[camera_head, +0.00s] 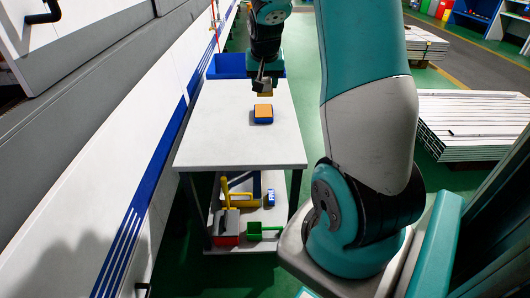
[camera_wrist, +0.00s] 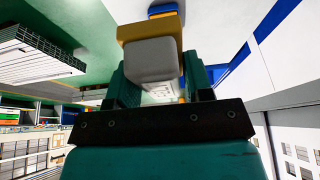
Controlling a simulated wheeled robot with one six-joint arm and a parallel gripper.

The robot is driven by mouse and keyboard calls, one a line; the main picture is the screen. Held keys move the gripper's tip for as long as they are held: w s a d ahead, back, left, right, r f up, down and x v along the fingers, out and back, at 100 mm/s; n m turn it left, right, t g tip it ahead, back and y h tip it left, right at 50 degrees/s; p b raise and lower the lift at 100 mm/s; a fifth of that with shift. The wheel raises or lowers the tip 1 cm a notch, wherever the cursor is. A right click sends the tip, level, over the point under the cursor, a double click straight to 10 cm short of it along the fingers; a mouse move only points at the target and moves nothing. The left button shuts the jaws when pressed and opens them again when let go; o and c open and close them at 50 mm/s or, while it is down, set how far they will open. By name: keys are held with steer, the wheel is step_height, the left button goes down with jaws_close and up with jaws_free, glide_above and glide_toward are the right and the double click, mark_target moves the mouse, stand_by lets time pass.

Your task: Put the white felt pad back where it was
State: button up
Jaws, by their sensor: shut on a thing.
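My gripper (camera_head: 263,84) is shut on a pale grey-white block with an ochre layer at its far end, which looks like the white felt pad (camera_wrist: 150,60). In the wrist view the block sits between the two dark green fingers (camera_wrist: 158,85). In the head view the ochre end (camera_head: 265,94) points down. The pad is held above the white table top (camera_head: 225,140), behind an orange-topped blue block (camera_head: 263,112) lying there. That block shows partly beyond the pad in the wrist view (camera_wrist: 162,10).
A blue bin (camera_head: 228,66) stands at the table's far end. The shelf below holds a red-and-grey item (camera_head: 227,228), a green one (camera_head: 262,231) and yellow tools. A white wall runs along the left. The near table top is clear.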

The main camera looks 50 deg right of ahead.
mark_target(265, 142)
step_height(265, 142, down, 20)
steer(key=shift+r+b, duration=0.2)
steer(key=shift+b, duration=0.7)
steer(key=shift+s+f, duration=0.1)
steer(key=shift+f, duration=0.05)
steer(key=o, duration=0.9)
